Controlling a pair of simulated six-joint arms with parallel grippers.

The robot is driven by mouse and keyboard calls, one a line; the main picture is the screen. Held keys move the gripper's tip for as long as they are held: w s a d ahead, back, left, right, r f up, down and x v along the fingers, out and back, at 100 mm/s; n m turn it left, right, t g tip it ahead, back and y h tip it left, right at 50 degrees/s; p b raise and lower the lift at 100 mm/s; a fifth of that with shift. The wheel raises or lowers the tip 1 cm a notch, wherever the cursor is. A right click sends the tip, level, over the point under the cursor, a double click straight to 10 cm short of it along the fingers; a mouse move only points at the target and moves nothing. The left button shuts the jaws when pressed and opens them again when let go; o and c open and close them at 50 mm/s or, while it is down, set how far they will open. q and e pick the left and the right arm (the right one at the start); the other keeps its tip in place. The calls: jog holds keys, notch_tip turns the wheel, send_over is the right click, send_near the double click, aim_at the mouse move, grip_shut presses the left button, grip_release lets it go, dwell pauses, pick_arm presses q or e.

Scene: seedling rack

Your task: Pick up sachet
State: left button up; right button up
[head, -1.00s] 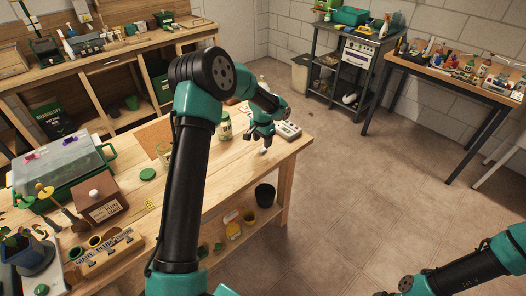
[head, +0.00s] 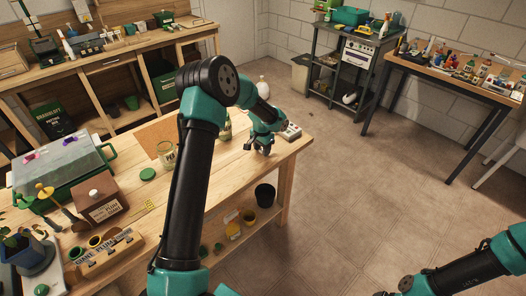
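My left gripper (head: 264,148) is over the right end of the wooden workbench (head: 225,190), pointing down close to its top. Its fingers are small and dark here, and I cannot tell whether they are apart or hold anything. I cannot make out a sachet clearly; the area at the fingertips is partly hidden by the gripper. Of my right arm, only links show at the lower right; its gripper is out of view.
A small pale device (head: 290,131) lies just right of the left gripper. A glass jar (head: 167,155), a green lid (head: 148,174) and a brown box (head: 100,200) stand farther left. A dark pot (head: 264,195) is on the lower shelf.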

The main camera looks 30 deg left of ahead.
pick_arm(q)
jog(key=c, duration=0.8)
jog(key=shift+r, duration=0.1)
jog(key=shift+r, duration=1.5)
jog(key=shift+s+d+r, duration=0.15)
jog(key=shift+s+r, duration=0.05)
jog(key=shift+s, duration=0.05)
jog(key=s+d, duration=0.2)
jog(key=s, duration=0.2)
jog(key=s+d+r, duration=0.1)
jog(key=s+d, duration=0.2)
jog(key=s, duration=0.1)
jog(key=s+d, duration=0.3)
jog(key=s, duration=0.2)
jog(key=shift+s+d+r, duration=0.1)
jog(key=shift+r, duration=0.1)
